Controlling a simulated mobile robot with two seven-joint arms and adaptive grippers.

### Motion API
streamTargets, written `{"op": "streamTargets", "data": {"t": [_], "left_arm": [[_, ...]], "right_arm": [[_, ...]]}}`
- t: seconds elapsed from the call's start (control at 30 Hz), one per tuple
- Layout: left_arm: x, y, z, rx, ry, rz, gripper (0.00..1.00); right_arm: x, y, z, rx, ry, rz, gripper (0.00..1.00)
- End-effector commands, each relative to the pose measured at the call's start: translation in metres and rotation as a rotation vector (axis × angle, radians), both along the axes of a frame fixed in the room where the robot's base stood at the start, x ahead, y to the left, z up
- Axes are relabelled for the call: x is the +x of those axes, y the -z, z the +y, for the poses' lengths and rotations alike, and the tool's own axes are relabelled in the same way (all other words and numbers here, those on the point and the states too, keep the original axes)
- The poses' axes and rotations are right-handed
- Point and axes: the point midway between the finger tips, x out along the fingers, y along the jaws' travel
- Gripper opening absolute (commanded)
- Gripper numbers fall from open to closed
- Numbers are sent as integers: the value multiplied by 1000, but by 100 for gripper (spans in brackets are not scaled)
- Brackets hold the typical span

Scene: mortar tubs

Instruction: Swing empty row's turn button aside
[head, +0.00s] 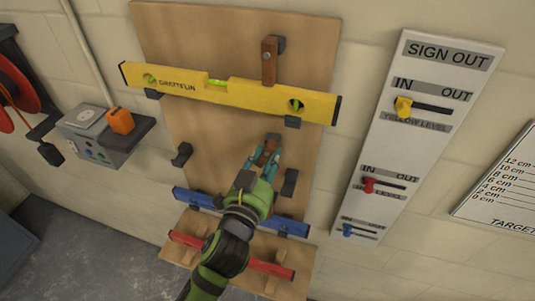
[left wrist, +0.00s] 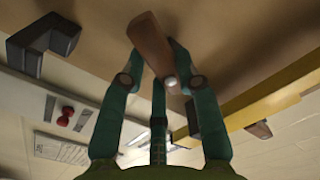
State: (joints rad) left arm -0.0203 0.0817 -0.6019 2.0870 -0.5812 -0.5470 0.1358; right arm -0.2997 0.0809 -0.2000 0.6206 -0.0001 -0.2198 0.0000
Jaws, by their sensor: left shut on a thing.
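The empty row on the wooden board (head: 335,60) has two dark hooks, a left one (head: 182,154) and a right one (head: 289,184), with no level on them. Its brown wooden turn button (head: 270,146) sits between and above these hooks. My left gripper (head: 264,156) has its teal fingers closed around that button. In the left wrist view the button (left wrist: 150,45) stands slantwise between the two fingers, with a pale round pivot or screw head near its lower end. The fingers hide part of the button in the head view. My right gripper is not in view.
A yellow level (head: 235,92) hangs above, with an upright turn button (head: 269,60) over it. A blue level (head: 190,198) and a red level (head: 187,239) hang below, partly behind my arm. The sign-out board (head: 395,150) is at right, a grey box (head: 100,130) at left.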

Motion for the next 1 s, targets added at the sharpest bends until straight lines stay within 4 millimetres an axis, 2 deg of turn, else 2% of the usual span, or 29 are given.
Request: {"op": "streamTargets", "data": {"t": [0.03,0.3,1.0], "left_arm": [[0,-3,1,46,0,-16,0],[1,-2,3,289,1,-97,0],[3,-5,9,886,0,-293,0]], "right_arm": [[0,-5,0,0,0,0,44],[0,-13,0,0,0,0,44],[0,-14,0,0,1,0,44]]}}
